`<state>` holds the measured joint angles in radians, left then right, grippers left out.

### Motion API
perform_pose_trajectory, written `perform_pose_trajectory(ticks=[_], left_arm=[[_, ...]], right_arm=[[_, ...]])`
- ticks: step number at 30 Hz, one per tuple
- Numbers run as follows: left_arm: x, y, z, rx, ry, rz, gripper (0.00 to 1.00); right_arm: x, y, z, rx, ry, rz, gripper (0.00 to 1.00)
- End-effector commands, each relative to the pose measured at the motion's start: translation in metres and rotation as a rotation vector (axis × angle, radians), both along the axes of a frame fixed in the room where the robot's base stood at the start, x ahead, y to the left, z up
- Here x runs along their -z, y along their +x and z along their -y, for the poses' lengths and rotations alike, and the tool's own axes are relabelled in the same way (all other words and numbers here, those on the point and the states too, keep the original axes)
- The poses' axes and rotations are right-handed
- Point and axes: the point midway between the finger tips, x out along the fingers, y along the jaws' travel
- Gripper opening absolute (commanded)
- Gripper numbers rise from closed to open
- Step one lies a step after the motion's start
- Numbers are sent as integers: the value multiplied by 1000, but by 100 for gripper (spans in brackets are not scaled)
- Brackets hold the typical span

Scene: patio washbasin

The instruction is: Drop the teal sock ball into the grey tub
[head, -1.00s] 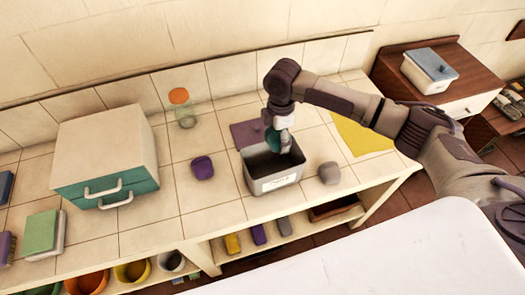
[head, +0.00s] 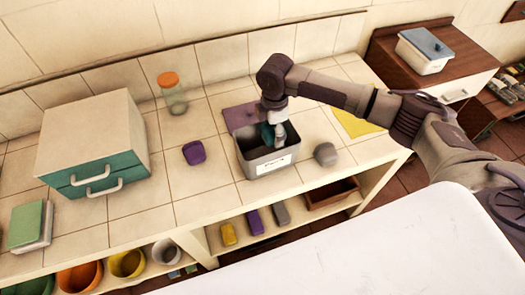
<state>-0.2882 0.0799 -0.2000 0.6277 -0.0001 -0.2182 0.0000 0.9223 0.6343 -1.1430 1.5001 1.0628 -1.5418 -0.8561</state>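The grey tub (head: 268,164) stands on the tiled counter with a white label on its front. My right gripper (head: 277,138) points down at the tub's mouth, its fingertips inside the rim as seen from here. It appears shut on the teal sock ball (head: 266,133), which shows as a teal patch at its left side; the fingers partly hide the ball. The tub's floor is dark and hard to make out. My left gripper is not in view.
A purple sock ball (head: 194,152) lies left of the tub and a grey one (head: 325,154) right of it. A purple mat (head: 238,116) and yellow cloth (head: 356,122) lie behind. A jar (head: 172,94) and drawer box (head: 95,140) stand left.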

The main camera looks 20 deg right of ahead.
Motion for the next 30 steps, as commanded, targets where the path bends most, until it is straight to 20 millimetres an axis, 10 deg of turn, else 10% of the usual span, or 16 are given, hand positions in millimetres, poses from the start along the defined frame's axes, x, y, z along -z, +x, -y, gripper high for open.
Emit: perform_pose_trajectory(ticks=[5,17,30], left_arm=[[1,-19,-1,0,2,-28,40],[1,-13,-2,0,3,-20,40],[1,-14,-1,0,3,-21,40]], right_arm=[[0,0,0,0,0,0,100],[-5,0,0,1,1,1,100],[-90,1,0,1,1,4,100]])
